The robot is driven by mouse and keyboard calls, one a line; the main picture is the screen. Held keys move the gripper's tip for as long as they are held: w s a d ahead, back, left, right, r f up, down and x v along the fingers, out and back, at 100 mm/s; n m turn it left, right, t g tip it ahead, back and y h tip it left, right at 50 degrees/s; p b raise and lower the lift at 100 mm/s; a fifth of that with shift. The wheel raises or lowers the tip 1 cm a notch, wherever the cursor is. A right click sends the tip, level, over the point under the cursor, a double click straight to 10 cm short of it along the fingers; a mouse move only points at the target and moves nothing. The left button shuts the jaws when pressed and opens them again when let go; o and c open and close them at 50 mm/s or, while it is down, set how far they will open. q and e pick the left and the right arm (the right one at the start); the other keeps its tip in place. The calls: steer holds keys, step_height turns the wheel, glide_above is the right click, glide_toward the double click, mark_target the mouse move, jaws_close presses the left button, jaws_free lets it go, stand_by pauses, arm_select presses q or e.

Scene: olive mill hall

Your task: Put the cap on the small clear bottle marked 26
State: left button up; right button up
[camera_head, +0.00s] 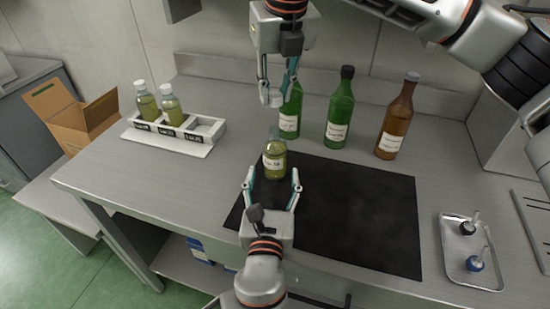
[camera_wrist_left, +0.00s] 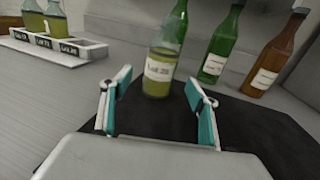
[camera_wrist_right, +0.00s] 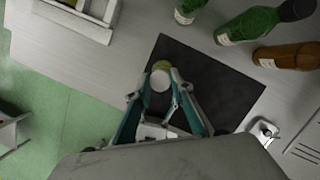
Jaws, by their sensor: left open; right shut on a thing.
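The small clear bottle (camera_head: 274,160) with yellow-green oil and a white label stands upright on the black mat (camera_head: 350,215), near its back left corner. It also shows in the left wrist view (camera_wrist_left: 158,72); its label is too small to read surely. My left gripper (camera_head: 270,180) is open, its fingers pointing at the bottle from the front, with the bottle just beyond the fingertips. My right gripper (camera_head: 276,92) is shut on a whitish cap (camera_head: 274,99), held above and slightly behind the bottle, apart from it. The right wrist view shows the cap (camera_wrist_right: 160,80) overlapping the bottle below.
Two green bottles (camera_head: 289,112) (camera_head: 339,112) and a brown bottle (camera_head: 397,118) stand behind the mat. A white rack (camera_head: 205,131) with two capped oil bottles (camera_head: 147,103) is at left. A metal tray (camera_head: 455,262) with two small stoppered items lies at right. The mat's right part is clear.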

arm_select(q)
steer(key=w, duration=0.6)
steer(key=shift+w+d, duration=0.2)
steer(key=shift+d, duration=0.05)
steer(key=c, duration=1.7)
arm_select(e)
glide_above(276, 130)
steer(key=shift+f, duration=2.5)
